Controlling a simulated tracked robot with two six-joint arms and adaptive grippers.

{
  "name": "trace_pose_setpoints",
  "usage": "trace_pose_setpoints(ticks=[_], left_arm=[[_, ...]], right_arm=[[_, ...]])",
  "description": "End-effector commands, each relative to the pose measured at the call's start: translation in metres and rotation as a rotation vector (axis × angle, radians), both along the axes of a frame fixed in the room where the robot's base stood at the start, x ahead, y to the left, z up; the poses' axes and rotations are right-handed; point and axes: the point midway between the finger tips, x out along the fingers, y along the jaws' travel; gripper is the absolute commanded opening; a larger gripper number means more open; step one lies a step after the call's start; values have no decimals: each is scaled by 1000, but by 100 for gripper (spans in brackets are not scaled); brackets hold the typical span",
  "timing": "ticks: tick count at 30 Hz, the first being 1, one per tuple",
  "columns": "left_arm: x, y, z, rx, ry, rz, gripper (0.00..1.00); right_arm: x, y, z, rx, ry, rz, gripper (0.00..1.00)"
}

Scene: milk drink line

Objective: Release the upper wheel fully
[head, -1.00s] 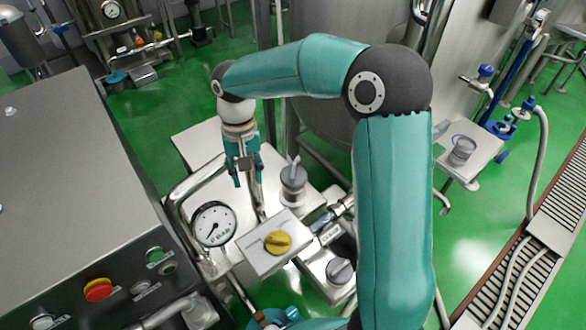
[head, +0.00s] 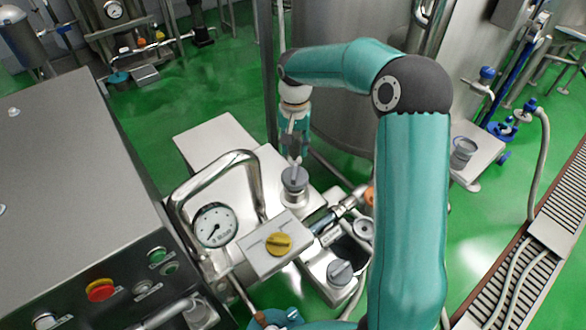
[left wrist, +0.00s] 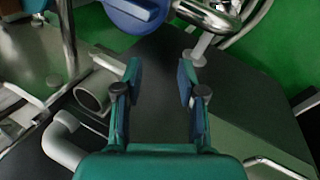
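A grey round knob with a thin upright handle, likely the upper wheel (head: 294,182), stands on the steel machine in the head view. A similar grey knob (head: 340,271) sits lower and nearer. My right gripper (head: 293,157) points down directly over the upper wheel. Its fingers overlap the upright handle in the picture, and I cannot tell whether they touch it or are closed. My left gripper (left wrist: 161,78) shows in the left wrist view with its fingers apart and nothing between them. It is out of the head view.
A yellow knob (head: 278,243) on a steel box, a pressure gauge (head: 215,226) and a bent steel pipe (head: 240,162) stand beside the wheels. A red button (head: 101,289) is on the panel at left. A blue round part (left wrist: 137,12) is beyond my left gripper.

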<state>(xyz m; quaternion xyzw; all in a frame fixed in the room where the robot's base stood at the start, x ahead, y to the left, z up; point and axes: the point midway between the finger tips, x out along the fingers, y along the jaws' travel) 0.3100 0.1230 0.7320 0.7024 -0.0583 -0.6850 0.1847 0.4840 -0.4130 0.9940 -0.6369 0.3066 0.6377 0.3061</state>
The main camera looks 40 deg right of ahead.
Motion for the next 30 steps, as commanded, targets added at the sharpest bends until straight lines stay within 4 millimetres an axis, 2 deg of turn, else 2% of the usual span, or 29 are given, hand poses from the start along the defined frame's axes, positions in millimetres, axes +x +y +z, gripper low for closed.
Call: trace_pose_setpoints(ticks=[6, 13, 18, 26, 27, 30], left_arm=[[0, 0, 9, 0, 0, 0, 40], [0, 0, 15, 0, 0, 0, 40], [0, 0, 16, 0, 0, 0, 40], [0, 0, 16, 0, 0, 0, 40], [0, 0, 16, 0, 0, 0, 40], [0, 0, 16, 0, 0, 0, 40]], right_arm=[[-1, 1, -47, 3, 5, 0, 39], [0, 1, -81, 2, 3, 0, 39], [0, 1, -91, 0, 0, 1, 39], [0, 1, -93, 1, -1, 1, 39], [0, 1, -93, 1, -1, 1, 37], [0, 1, -93, 1, -1, 1, 20]])
